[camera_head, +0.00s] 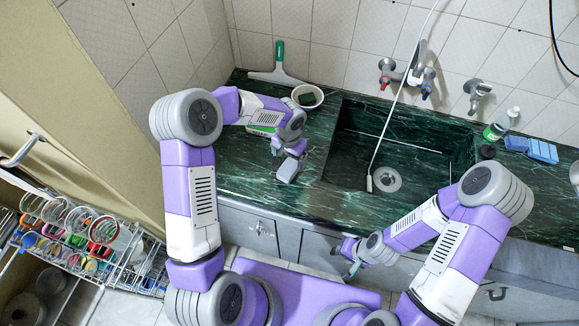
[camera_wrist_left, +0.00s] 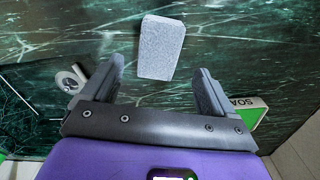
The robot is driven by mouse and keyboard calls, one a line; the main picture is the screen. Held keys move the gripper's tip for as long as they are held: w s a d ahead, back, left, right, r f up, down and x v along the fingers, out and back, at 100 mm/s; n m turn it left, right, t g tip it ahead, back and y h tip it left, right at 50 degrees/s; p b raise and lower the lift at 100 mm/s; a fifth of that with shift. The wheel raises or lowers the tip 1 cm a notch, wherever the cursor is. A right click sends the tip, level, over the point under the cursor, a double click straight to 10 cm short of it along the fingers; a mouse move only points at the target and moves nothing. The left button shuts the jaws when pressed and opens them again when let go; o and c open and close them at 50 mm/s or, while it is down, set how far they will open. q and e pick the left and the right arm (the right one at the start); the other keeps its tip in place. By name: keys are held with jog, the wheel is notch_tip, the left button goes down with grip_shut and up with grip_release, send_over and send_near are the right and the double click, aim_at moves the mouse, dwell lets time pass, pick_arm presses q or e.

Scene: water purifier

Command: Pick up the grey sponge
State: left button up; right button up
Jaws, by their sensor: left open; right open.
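The grey sponge (camera_head: 287,171) lies on the dark green marble counter, left of the sink. In the left wrist view the grey sponge (camera_wrist_left: 161,48) is a pale speckled block just beyond my fingertips, slightly tilted in the picture. My left gripper (camera_head: 279,149) is open over the counter beside the sponge. In the wrist view the left gripper's fingers (camera_wrist_left: 159,72) are spread apart with nothing between them, and the sponge shows whole. My right gripper (camera_head: 350,264) hangs low in front of the cabinets, away from the sponge, and holds nothing visible.
A green-and-white soap box (camera_wrist_left: 247,111) lies near the left gripper. A white bowl (camera_head: 307,96) and a squeegee (camera_head: 277,67) are behind it. The sink (camera_head: 345,166) is recessed to the right. A bottle (camera_head: 500,125) and blue sponges (camera_head: 541,151) stand further right; a dish rack (camera_head: 130,262) is lower left.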

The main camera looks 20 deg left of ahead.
aim_at(290, 166)
pick_arm(q)
notch_tip(290, 166, down, 5)
jog(key=shift+s+d, duration=0.1)
jog(key=shift+d, duration=0.05)
jog(key=c, duration=1)
notch_tip(290, 166, up, 10)
jog(key=shift+r+p, duration=0.1)
jog(key=shift+p, duration=0.3)
jog(key=shift+c, duration=0.2)
